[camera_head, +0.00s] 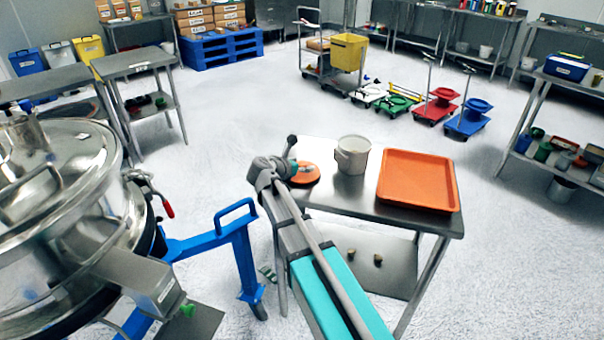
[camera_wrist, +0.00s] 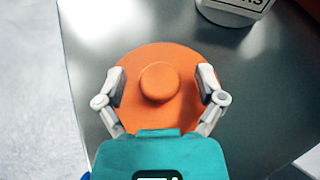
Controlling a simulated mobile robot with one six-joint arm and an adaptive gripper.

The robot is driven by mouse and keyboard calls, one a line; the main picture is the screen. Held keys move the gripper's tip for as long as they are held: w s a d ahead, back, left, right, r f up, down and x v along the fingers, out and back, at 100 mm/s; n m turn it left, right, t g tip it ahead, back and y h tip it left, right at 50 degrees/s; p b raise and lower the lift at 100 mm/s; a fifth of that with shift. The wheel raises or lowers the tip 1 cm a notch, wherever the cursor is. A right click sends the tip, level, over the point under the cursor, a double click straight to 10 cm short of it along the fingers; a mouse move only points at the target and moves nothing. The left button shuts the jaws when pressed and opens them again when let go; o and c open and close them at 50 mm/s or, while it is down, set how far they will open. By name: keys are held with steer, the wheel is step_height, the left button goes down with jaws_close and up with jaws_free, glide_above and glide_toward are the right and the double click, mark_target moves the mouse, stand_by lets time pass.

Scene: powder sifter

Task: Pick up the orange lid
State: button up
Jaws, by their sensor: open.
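The orange lid (camera_wrist: 160,110) lies flat on the metal table (camera_wrist: 95,30) and has a round knob (camera_wrist: 160,82) in its middle. In the wrist view my gripper (camera_wrist: 161,78) is open, with one finger on each side of the knob, both over the lid. A gap shows between each finger and the knob. I cannot tell how high the fingertips are above the lid. In the head view the lid (camera_head: 306,173) is at the table's left end, partly hidden by my arm.
A white bucket (camera_head: 352,156) stands just right of the lid; its base shows in the wrist view (camera_wrist: 232,10). An orange tray (camera_head: 418,180) covers the table's right part. A large steel sifter (camera_head: 60,200) and a blue frame (camera_head: 240,250) stand left of the table.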

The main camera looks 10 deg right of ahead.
stand_by(0.3)
steer(key=c, duration=1)
steer(key=shift+r, duration=0.15)
step_height(320, 180, up, 3)
steer(key=p, duration=0.3)
steer(key=shift+f, duration=0.2)
steer(key=s+r+p, duration=0.3)
steer(key=s, duration=0.1)
steer(key=s+r+p, duration=0.3)
steer(key=s, duration=0.2)
steer(key=s+r+p, duration=0.4)
steer(key=s, duration=0.1)
